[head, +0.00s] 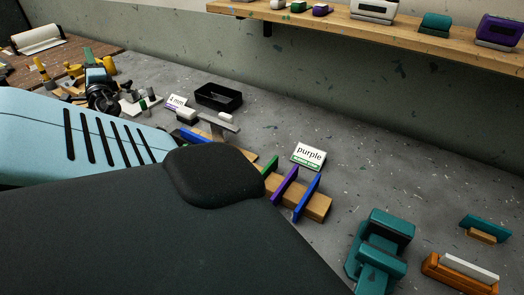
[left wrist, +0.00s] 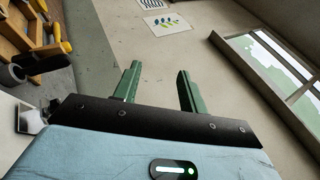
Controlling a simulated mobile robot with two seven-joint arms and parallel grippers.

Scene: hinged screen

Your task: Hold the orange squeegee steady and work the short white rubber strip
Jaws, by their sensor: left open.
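The orange squeegee (head: 447,277) lies at the lower right of the head view, on the grey bench. A short white strip (head: 471,268) lies along its top; whether it is fully seated I cannot tell. My left gripper (head: 88,55) is small at the far upper left of the head view, well away from the squeegee. In the left wrist view its two green fingers (left wrist: 158,76) are apart with nothing between them. The squeegee is not seen in that view. My right gripper is not in view.
A teal device (head: 378,250) stands left of the squeegee, and a teal piece on an orange base (head: 482,236) behind it. A shelf (head: 400,27) runs above.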

